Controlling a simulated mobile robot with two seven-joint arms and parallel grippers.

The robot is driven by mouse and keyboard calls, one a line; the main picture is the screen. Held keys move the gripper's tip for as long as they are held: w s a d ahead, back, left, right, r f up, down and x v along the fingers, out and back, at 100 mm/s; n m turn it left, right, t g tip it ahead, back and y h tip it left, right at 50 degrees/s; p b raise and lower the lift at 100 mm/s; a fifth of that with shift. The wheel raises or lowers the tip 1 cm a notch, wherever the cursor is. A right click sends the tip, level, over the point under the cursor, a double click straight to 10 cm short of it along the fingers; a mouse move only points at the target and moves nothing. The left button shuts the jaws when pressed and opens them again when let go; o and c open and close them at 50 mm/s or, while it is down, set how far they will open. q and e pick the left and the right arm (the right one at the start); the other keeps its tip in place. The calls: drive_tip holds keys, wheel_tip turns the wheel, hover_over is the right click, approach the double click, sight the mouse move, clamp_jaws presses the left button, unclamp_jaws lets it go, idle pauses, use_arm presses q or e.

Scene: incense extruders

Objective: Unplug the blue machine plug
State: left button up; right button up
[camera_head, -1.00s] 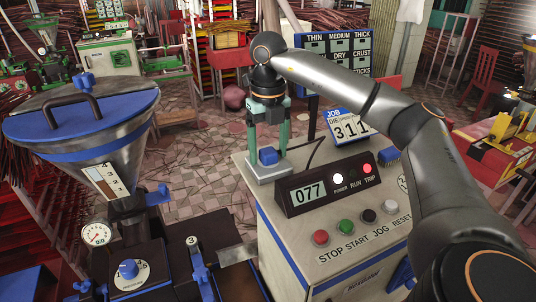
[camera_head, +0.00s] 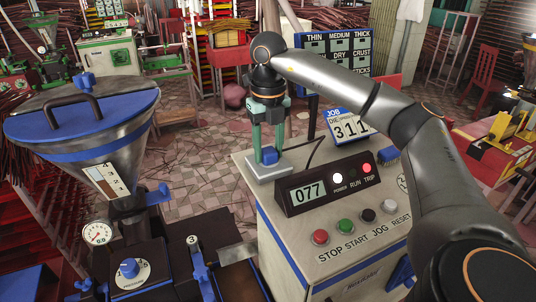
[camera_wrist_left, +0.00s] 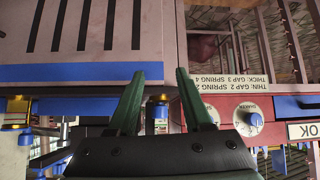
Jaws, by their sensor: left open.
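A blue block-shaped plug (camera_head: 269,156) stands on a pale metal plate (camera_head: 266,174) at the back left corner of the control cabinet in the head view. My right gripper (camera_head: 268,150) points down from above, with one green finger on each side of the plug. I cannot tell whether the fingers touch it. The blue-trimmed machine with a funnel-shaped hopper (camera_head: 108,168) stands at the left. My left gripper (camera_wrist_left: 160,75) shows only in the left wrist view. It is open and empty, fingers spread below a blue-striped slotted panel (camera_wrist_left: 80,73).
The cabinet (camera_head: 345,248) carries a display box (camera_head: 300,195) reading 077 and several push buttons (camera_head: 344,225). A black cable (camera_head: 315,150) runs behind the display.

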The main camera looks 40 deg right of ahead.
sight(268, 150)
clamp_jaws()
drive_tip(key=shift+r, duration=0.2)
idle(0.4)
drive_tip(key=shift+r+p, duration=1.95)
drive_tip(key=shift+p, duration=0.1)
drive_tip(key=shift+r+p, duration=0.35)
drive_tip(key=shift+r, duration=0.55)
